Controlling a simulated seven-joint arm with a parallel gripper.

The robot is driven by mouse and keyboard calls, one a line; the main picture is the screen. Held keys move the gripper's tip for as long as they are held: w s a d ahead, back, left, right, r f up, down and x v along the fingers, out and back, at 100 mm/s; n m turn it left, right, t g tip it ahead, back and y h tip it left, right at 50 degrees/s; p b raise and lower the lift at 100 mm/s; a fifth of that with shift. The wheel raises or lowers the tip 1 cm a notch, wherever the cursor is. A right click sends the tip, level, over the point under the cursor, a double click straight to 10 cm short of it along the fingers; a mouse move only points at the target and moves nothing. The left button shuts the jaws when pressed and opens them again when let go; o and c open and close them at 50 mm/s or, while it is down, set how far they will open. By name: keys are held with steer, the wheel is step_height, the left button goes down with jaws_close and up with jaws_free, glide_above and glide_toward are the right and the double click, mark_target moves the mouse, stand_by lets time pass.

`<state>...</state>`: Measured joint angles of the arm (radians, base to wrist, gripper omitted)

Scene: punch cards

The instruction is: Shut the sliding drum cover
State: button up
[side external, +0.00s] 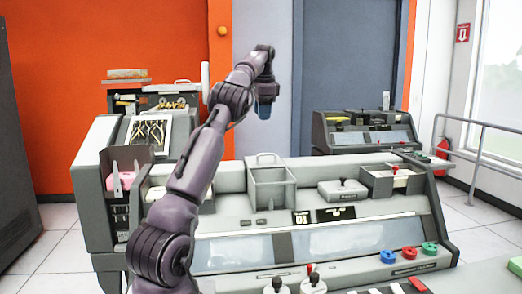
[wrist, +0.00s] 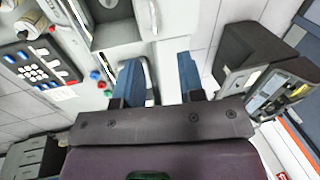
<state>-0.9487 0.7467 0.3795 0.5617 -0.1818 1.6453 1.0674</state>
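My gripper (side external: 264,108) is raised in the air above the back of the grey console (side external: 230,178), pointing down. In the wrist view its two blue fingers (wrist: 158,78) are apart with nothing between them. A long panel with a left window (side external: 236,251) and a right window (side external: 345,240) runs along the console front, with a dark divider between them. I cannot tell for certain which part is the sliding drum cover or how far it is open. My gripper touches none of these parts.
An open grey bin (side external: 271,188) and a grey box with a knob (side external: 343,190) stand on the console top. An open tray (side external: 391,181) is at its right end. Red, blue and green knobs (side external: 409,252) line the front. A tool tray (side external: 148,134) stands at left.

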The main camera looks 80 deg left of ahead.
mark_target(261, 154)
steer(key=shift+m, duration=0.6)
steer(key=x, duration=0.8)
steer(key=d+x, duration=0.1)
steer(key=x, duration=0.3)
steer(key=shift+f, duration=0.5)
jaws_close()
